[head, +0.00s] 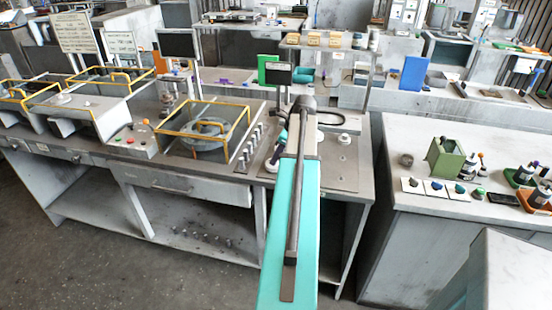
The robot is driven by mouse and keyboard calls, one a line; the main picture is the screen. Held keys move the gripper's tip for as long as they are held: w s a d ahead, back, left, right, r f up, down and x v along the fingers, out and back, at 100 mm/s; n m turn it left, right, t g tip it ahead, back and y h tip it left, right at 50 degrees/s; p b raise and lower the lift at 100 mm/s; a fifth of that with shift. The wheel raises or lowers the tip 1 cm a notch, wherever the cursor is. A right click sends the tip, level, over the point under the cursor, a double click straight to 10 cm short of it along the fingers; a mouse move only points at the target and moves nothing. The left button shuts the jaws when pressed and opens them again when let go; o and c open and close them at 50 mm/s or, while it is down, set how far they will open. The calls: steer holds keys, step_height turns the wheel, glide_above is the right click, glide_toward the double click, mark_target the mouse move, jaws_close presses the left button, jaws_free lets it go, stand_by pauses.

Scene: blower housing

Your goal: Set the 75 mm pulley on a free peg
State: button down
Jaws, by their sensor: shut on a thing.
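My teal arm reaches up the middle of the head view and covers much of the bench plate (335,180). My gripper (275,158) shows only in part, low over the plate at the left edge of the arm. It is shut on a pale round part (271,166), small and half hidden; I cannot tell its size or whether it touches the plate. A pale upright peg (344,138) with a round base stands on the plate right of the arm, and no pulley shows on it. Any other pegs behind the arm are hidden.
A yellow-railed frame around a round housing (207,130) stands left of the plate. A row of knobs (250,150) lies between them. A small dark screen (278,74) rises behind. The right bench (430,230) holds a green box (446,157) and small parts.

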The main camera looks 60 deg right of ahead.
steer(key=shift+f, duration=0.5)
stand_by(0.3)
steer(key=c, duration=1.5)
jaws_free()
steer(key=shift+r+p, duration=0.25)
steer(key=shift+p, duration=0.05)
steer(key=shift+w+r+p, duration=0.15)
steer(key=shift+r+p, duration=0.55)
steer(key=shift+r, duration=0.35)
